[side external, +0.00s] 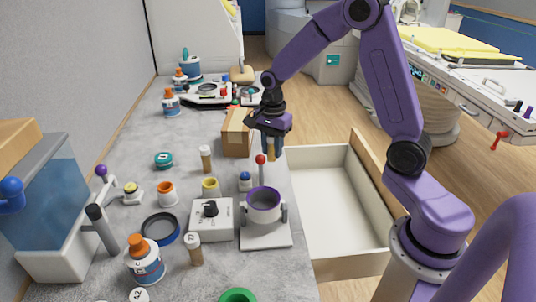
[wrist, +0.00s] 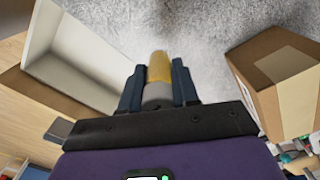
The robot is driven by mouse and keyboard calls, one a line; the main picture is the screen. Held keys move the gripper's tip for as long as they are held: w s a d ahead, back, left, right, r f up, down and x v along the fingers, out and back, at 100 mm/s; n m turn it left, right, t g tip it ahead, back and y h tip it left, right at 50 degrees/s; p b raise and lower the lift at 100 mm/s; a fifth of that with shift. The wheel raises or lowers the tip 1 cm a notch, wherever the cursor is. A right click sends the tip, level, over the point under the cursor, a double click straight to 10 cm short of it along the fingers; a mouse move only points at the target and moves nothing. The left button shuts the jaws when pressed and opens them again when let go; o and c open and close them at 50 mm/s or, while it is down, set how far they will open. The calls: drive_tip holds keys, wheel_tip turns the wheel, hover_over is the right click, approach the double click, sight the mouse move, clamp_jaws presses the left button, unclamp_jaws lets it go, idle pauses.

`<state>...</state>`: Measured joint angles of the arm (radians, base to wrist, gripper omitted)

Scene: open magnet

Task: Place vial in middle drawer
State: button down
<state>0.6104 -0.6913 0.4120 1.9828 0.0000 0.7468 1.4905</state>
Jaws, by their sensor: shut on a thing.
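My gripper (side external: 271,147) is shut on a vial (side external: 271,151) with a tan-yellow end. In the wrist view the vial (wrist: 159,70) sits between the two dark fingers, its yellow end outward and its grey part nearer the palm. The gripper is above the counter's right edge, beside the cardboard box. An open, empty-looking cream drawer (side external: 336,220) with a wooden front sticks out from the counter's right side. It also shows at upper left in the wrist view (wrist: 82,52). I cannot tell which drawer level it is.
A cardboard box (side external: 237,132) stands left of my gripper. A red-tipped stick (side external: 261,166) and a purple-rimmed cup on a stand (side external: 264,205) are near the counter edge. Two other vials stand on the counter (side external: 206,159) (side external: 194,250). The drawer's inside is clear.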

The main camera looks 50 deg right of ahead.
drive_tip(key=s+a+r, duration=0.1)
drive_tip(key=s+r, duration=0.7)
drive_tip(key=s, duration=0.4)
approach(342, 245)
drive_tip(key=shift+f, duration=2.5)
drive_tip(key=shift+f, duration=0.2)
